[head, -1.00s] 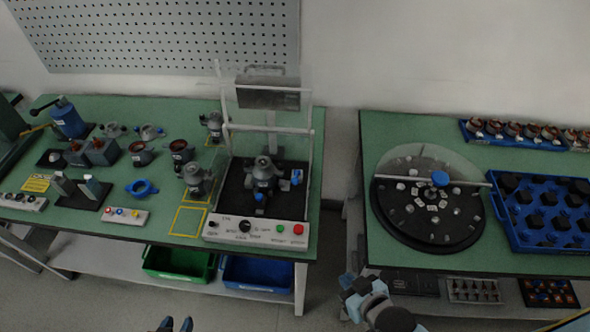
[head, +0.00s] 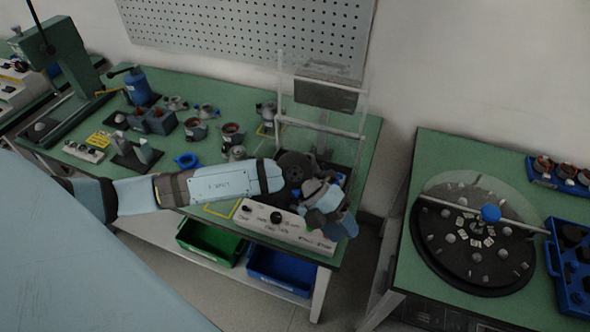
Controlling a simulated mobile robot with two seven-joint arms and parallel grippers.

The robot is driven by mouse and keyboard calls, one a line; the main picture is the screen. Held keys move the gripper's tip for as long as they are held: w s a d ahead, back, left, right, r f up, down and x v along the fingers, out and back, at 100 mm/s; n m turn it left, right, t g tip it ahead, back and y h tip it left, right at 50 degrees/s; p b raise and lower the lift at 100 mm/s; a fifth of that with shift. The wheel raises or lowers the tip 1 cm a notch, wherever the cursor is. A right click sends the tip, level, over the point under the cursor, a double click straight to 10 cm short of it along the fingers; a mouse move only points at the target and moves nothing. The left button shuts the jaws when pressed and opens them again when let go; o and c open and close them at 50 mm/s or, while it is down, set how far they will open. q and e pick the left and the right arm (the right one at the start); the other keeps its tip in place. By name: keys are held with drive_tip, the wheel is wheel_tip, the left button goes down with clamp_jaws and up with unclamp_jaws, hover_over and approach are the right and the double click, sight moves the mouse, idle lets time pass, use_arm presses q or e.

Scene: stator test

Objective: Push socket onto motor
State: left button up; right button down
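The test station (head: 280,222), a white control panel with a clear guard frame behind it, stands at the right end of the left green table. My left arm reaches across from the left. My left gripper (head: 330,203) is over the station's black bed, just behind and above the panel. My wrist and gripper hide the motor on the bed and most of the area around it. A small blue part, perhaps the socket, shows at the gripper's far side. The fingertips are too small and covered to tell open or shut, or contact. My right gripper is not in view.
Motor parts and a blue ring (head: 187,160) lie left of the station. A green bin (head: 210,243) and a blue bin (head: 283,272) sit under the table. A round black turntable (head: 440,255) and a blue tray (head: 556,262) are on the right table, across a gap.

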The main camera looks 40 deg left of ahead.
use_arm(q)
drive_tip(key=w+a+t+y, duration=0.1)
drive_tip(key=w+a+y, duration=0.25)
drive_tip(key=a, duration=0.25)
drive_tip(key=w+a+n+t+y+b, duration=0.1)
drive_tip(key=w+a+y, duration=0.1)
drive_tip(key=a+y, duration=0.3)
drive_tip(key=w+a+t+y, duration=0.1)
drive_tip(key=w+a+y, duration=0.15)
drive_tip(key=a, duration=0.45)
drive_tip(key=b+x, duration=0.3)
drive_tip(key=x, duration=0.2)
drive_tip(key=shift+f, duration=0.35)
drive_tip(key=shift+r, duration=0.1)
drive_tip(key=shift+f, duration=0.2)
